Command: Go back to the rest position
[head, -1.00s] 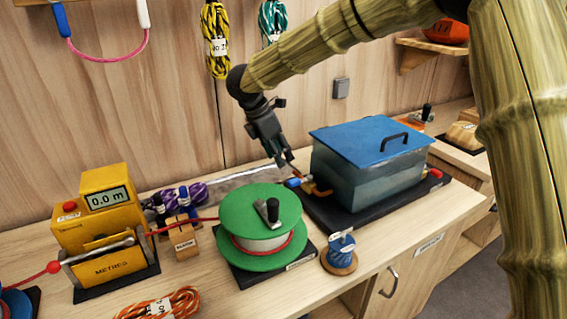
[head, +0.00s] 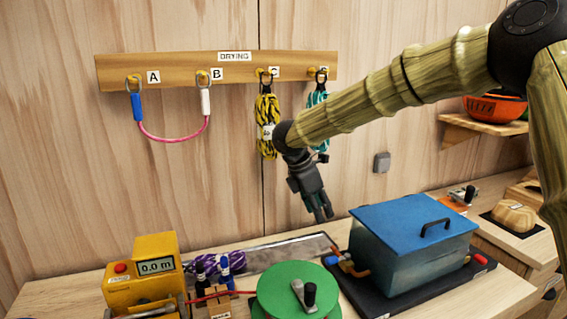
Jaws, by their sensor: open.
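My gripper (head: 321,213) hangs from my bent arm in front of the wall, pointing down. Its fingers are apart with nothing seen between them. It is above the bench, left of the tank (head: 405,255) with the blue lid and above the grey tray (head: 290,249). My wrist partly covers the teal rope (head: 318,98) on the drying rack.
The drying rack (head: 225,68) holds a pink sling (head: 172,137) and a yellow rope (head: 267,115). Below stand a yellow meter (head: 146,270) reading 0.0 m, a purple rope (head: 205,263) and a green reel (head: 280,285). An orange helmet (head: 495,108) sits on a right shelf.

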